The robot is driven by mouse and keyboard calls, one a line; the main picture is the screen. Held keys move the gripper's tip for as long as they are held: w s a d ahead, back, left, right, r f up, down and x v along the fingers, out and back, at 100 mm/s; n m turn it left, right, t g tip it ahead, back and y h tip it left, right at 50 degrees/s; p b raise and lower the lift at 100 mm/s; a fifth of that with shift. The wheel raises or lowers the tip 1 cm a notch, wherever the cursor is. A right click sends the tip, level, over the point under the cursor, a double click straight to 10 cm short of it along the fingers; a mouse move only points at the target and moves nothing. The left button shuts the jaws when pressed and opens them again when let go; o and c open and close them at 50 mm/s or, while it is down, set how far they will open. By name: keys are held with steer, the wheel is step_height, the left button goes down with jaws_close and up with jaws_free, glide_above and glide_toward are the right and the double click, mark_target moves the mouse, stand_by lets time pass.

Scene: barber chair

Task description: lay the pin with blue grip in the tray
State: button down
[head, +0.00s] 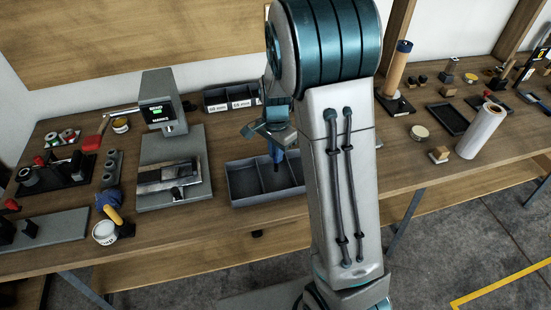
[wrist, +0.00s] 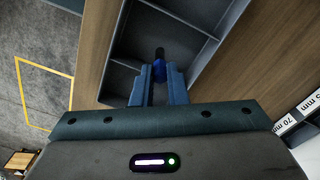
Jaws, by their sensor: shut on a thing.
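The pin with the blue grip (wrist: 159,70) is between the fingertips of my gripper (wrist: 158,88) in the wrist view, with its dark tip pointing away from the gripper. In the head view my gripper (head: 273,138) is shut on the blue grip (head: 276,152), and the pin points downward over the tray. The tray (head: 233,185) is a dark grey, open box with several compartments. It also shows in the wrist view (wrist: 190,40) beyond the pin. The pin's lower end is hard to make out, and I cannot tell whether it touches the tray floor. My arm hides the tray's right end.
A machine with a green display (head: 158,112) stands left of the tray. Small labelled bins (head: 228,98) stand behind it. A white tub (head: 105,232) is at the front left.

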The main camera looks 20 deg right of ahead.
steer(key=shift+w+f, duration=0.25)
steer(key=shift+f, duration=0.15)
steer(key=shift+f+p, duration=0.35)
steer(key=shift+f, duration=1.4)
steer(key=shift+f, duration=0.25)
steer(key=c, duration=1.4)
jaws_free()
steer(key=shift+r, duration=0.1)
steer(key=shift+c, duration=0.2)
steer(key=shift+r, duration=0.1)
